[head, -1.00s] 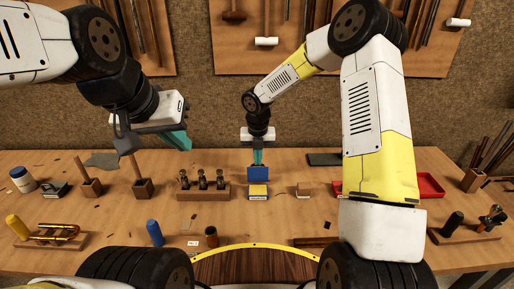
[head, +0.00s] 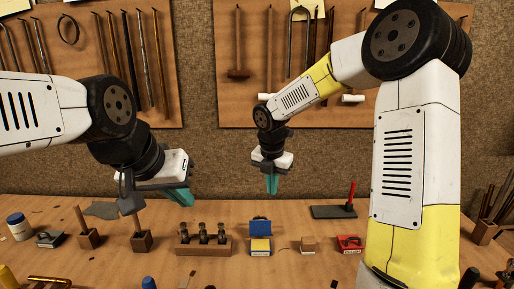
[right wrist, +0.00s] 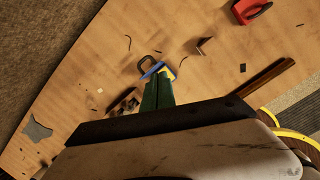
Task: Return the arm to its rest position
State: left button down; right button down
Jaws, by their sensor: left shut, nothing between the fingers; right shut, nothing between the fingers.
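My right gripper (head: 272,185) has teal fingers pointing down, pressed together and empty. It hangs above the bench, clear of the small blue-and-yellow box with a raised blue lid (head: 260,226). My left gripper (head: 181,197) is shut and empty, tilted down to the right.
The wooden bench (head: 110,262) holds several small blocks, a white jar with a blue lid (head: 18,227) and a dark pad (head: 331,212) with a red-handled tool. A red box (head: 349,244) is beside my right arm. Pegboards with tools (head: 235,100) hang behind.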

jog(key=s+d+r+m+t+y, duration=0.1)
jog(key=s+d+r+m, duration=0.2)
jog(key=s+m, duration=0.5)
jog(key=s+d+r+m+t, duration=0.1)
jog(key=s+d+r+m, duration=0.2)
jog(key=s+r+m, duration=0.2)
jog(key=s+d+r+m+t+y, duration=0.1)
jog(key=s+r+m, duration=0.4)
jog(key=s+m, duration=0.6)
jog(key=d+m+t, duration=0.1)
jog(key=d+m, duration=0.1)
jog(key=m, duration=0.3)
jog(key=shift+s+d+m+y, duration=0.2)
jog(key=shift+m+y, duration=0.1)
jog(key=shift+m, duration=0.1)
